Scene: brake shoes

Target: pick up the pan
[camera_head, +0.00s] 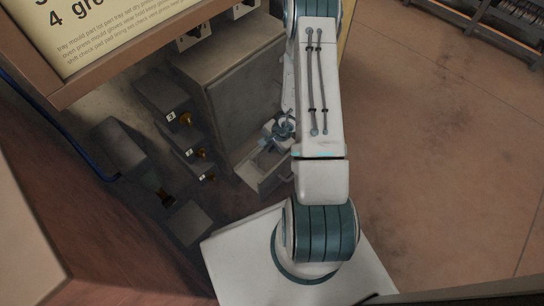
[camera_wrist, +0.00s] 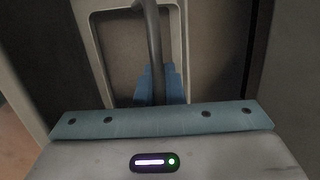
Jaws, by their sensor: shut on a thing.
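My gripper (camera_head: 281,130) is low beside the large grey cabinet, mostly behind my arm in the head view. In the wrist view its blue fingers (camera_wrist: 160,84) are closed around a dark grey curved bar (camera_wrist: 154,40), which looks like a handle. Behind the bar is a pale rectangular rim with a dark recess. A light grey open tray-like piece (camera_head: 262,170), possibly the pan, lies just below the gripper in the head view. I cannot tell for sure that the bar belongs to it.
The large grey cabinet (camera_head: 228,85) stands left of my arm. Dark boxes with numbered tags (camera_head: 165,103) and brass-coloured fittings stand farther left. A sign board (camera_head: 120,35) overhangs the upper left. The brown floor (camera_head: 440,150) at right is clear.

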